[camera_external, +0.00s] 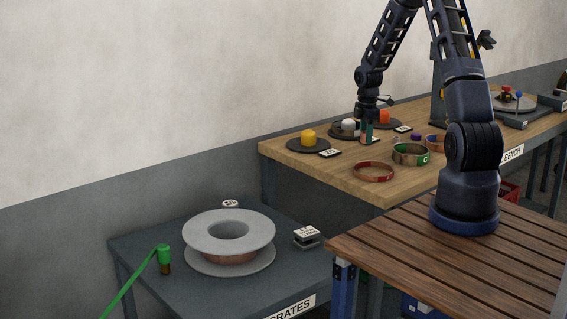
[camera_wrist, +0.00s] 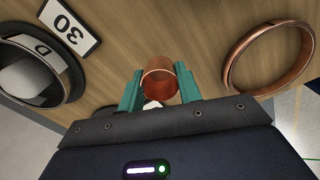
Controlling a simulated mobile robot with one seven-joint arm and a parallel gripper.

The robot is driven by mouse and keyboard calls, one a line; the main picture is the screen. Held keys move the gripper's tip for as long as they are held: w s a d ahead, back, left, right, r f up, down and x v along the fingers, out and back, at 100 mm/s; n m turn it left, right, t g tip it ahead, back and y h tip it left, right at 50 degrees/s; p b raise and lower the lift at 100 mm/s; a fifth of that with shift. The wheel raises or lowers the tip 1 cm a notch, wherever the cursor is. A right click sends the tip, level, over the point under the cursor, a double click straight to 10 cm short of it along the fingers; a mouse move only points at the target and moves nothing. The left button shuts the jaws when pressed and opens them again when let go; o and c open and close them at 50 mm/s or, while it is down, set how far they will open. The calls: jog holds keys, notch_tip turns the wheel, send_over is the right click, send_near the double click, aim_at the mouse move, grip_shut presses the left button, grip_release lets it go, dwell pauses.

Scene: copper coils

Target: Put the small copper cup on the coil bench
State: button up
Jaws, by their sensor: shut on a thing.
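The small copper cup (camera_wrist: 160,82) is between the two teal fingers of my gripper (camera_wrist: 160,90) in the wrist view, with its round opening facing the camera. My gripper is shut on it. In the external view my gripper (camera_external: 366,132) is low over the wooden-topped bench (camera_external: 330,172), whose front label ends in "BENCH" (camera_external: 512,154). The cup is hard to make out there, and I cannot tell whether it touches the bench top.
A copper ring (camera_wrist: 268,58) lies right of the cup; a dark round dish (camera_wrist: 38,75) and a "30" card (camera_wrist: 68,28) lie left. Coloured pieces on dark discs (camera_external: 308,145) and several rings (camera_external: 373,172) crowd the bench. A large spool (camera_external: 228,240) stands on the grey table.

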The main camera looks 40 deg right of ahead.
aim_at(362, 154)
jog(key=shift+f, duration=2.15)
jog(key=shift+f, duration=0.15)
jog(key=o, duration=1)
jog(key=shift+c, duration=0.2)
